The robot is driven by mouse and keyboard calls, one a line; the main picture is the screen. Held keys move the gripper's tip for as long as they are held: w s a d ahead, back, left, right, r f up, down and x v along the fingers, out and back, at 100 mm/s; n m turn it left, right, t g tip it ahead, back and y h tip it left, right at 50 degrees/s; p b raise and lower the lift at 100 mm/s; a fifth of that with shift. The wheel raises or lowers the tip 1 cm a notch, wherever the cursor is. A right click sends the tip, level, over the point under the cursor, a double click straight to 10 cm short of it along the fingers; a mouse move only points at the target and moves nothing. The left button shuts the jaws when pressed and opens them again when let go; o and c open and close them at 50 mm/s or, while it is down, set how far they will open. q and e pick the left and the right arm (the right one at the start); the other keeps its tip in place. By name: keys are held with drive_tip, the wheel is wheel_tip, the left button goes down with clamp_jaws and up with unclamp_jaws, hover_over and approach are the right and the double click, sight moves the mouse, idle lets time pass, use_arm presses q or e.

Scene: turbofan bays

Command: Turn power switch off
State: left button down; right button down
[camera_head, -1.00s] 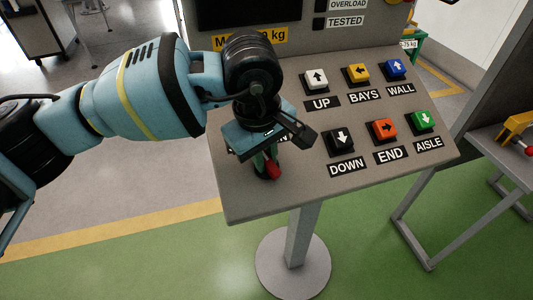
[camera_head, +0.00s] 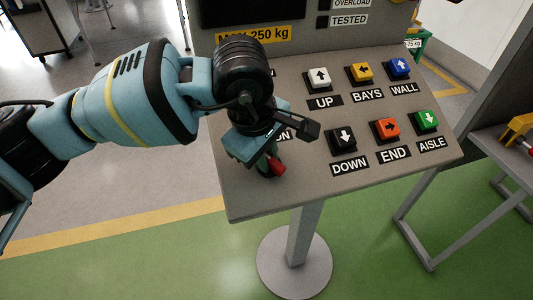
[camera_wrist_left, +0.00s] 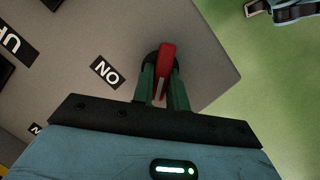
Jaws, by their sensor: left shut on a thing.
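The power switch is a red handle (camera_head: 278,166) on a dark round base at the lower left of the grey control panel (camera_head: 300,195). In the left wrist view the red handle (camera_wrist_left: 166,68) lies between the two green fingers, with its dark base partly hidden behind them. My left gripper (camera_head: 270,162) is shut on the handle, from above. An "ON" label (camera_wrist_left: 107,72) is beside the switch in the wrist view; my gripper partly covers it in the head view.
Several arrow buttons stand right of the switch, with the black DOWN button (camera_head: 342,139) and white UP button (camera_head: 318,78) closest. The panel stands on a post (camera_head: 302,235). A grey metal frame (camera_head: 420,220) is at the right. Green floor lies open in front.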

use_arm(q)
drive_tip(key=c, duration=1.4)
unclamp_jaws()
drive_tip(key=v, duration=0.7)
drive_tip(key=shift+r, duration=0.35)
drive_tip(key=shift+s, duration=0.1)
